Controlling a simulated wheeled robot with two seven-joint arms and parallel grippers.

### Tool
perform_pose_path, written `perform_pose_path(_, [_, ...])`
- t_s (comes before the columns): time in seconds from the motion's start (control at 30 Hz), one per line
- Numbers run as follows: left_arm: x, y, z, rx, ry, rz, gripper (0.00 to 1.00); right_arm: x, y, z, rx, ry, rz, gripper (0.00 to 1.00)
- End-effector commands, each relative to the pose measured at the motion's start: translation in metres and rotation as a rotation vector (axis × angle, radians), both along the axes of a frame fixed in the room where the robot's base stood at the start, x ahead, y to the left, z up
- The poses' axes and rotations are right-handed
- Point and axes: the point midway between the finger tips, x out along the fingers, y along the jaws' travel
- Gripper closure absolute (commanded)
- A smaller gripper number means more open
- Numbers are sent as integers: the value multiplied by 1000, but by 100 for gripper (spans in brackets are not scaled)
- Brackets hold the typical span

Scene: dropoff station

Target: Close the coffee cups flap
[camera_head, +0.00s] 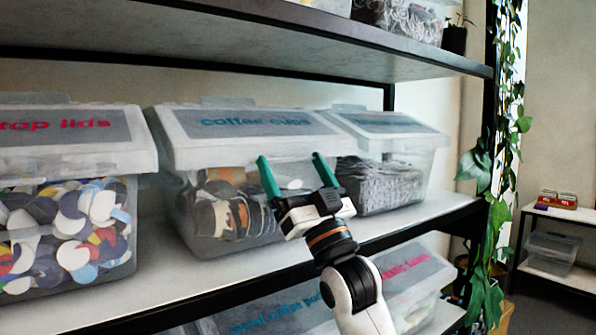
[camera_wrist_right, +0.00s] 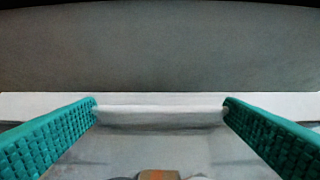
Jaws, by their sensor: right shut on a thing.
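The coffee cups bin (camera_head: 200,232) is a clear box on the middle shelf with cups visible inside. Its whitish flap (camera_head: 185,153) has a grey panel with blue lettering and lies sloped over the bin's top front. My right gripper (camera_head: 290,158) reaches up from the lower right, with its teal fingers at the flap's lower front edge. In the right wrist view the fingers (camera_wrist_right: 160,102) stand wide apart, with a pale lip of the flap (camera_wrist_right: 160,115) spanning between the tips; the grip is on this lip. Whether a gap remains under the flap is unclear. My left gripper is out of view.
A bin with red lettering (camera_head: 70,150) stands to the left and another bin (camera_head: 425,140) close to the right. The upper shelf (camera_head: 250,25) overhangs them. More bins (camera_head: 410,262) sit below, and a hanging plant (camera_head: 478,165) is at the right post.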

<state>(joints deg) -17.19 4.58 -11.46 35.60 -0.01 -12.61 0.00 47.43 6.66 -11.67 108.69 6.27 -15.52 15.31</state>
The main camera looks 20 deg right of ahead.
Motion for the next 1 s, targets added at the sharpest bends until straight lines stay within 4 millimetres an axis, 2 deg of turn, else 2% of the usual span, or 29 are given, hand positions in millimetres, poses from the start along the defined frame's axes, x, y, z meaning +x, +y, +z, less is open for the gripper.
perform_pose_path(0.03, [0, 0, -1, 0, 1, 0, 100, 4, 2, -6, -4, 15, 0, 50])
perform_pose_path(0.33, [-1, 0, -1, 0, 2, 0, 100, 5, 2, -8, -5, 19, 1, 50])
perform_pose_path(0.37, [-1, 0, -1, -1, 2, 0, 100, 5, 2, -8, -5, 19, 1, 6])
perform_pose_path(0.4, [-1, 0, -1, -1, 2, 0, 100, 5, 2, -8, -5, 19, 1, 0])
perform_pose_path(0.7, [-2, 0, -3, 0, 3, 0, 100, 0, 0, -9, -2, 11, 0, 0])
perform_pose_path(0.83, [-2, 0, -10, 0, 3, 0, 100, -11, -4, -24, -3, 12, -1, 0])
perform_pose_path(1.0, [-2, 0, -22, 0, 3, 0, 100, -33, -12, -52, -5, 14, -1, 0])
